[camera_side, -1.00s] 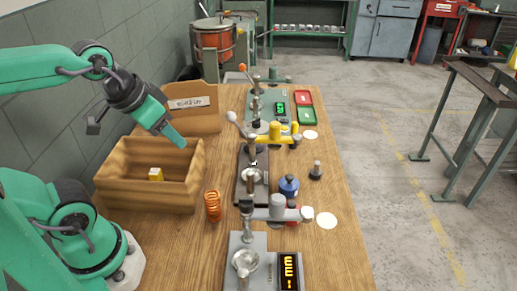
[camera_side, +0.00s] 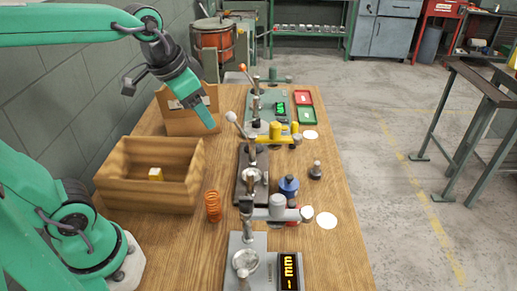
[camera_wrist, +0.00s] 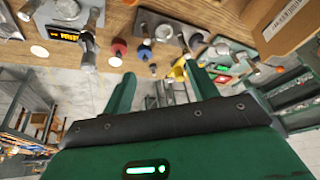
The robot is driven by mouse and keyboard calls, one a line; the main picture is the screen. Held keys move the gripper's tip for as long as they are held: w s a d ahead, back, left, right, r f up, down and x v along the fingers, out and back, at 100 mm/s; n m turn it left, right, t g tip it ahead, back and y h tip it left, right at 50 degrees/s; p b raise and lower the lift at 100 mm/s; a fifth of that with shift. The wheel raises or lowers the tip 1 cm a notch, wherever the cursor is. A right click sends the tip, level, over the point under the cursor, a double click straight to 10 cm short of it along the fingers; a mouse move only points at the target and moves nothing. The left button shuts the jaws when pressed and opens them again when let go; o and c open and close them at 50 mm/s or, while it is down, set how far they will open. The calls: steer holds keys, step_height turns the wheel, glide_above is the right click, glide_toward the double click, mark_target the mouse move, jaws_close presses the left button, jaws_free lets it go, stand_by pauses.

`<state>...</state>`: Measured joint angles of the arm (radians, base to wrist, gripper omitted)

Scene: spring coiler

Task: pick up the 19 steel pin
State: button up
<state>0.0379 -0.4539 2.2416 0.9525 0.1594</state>
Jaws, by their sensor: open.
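A small steel pin on a dark round base (camera_side: 316,170) stands upright on the right part of the bench in the side view. I take it for the steel pin, but no number is readable on it. It also appears small and partly unclear in the wrist view (camera_wrist: 153,68), beyond my fingers. My gripper (camera_side: 211,126) is in the air above the bench, left of the pin and well apart from it. In the wrist view its two green fingers (camera_wrist: 163,85) are spread with nothing between them.
Left on the wooden bench (camera_side: 165,235) stands an open wooden box (camera_side: 150,195) with a yellow block inside. An orange spring (camera_side: 213,206), a blue knob-like part (camera_side: 289,186) and a yellow lever fixture (camera_side: 281,132) lie between. A white disc (camera_side: 326,220) is at the right edge.

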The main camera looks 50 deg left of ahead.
steer(key=w+d+m+g, duration=0.1)
steer(key=w+d+m, duration=0.15)
steer(key=w, duration=0.65)
steer(key=m+g, duration=0.4)
steer(key=m, duration=0.4)
glide_above(317, 162)
steer(key=shift+n, duration=0.25)
step_height(317, 162, down, 19)
steer(key=shift+s+r, duration=0.1)
steer(key=shift+r, duration=0.1)
steer(key=shift+d+f, duration=0.15)
steer(key=shift+f, duration=1.6)
steer(key=shift+f, duration=2.6)
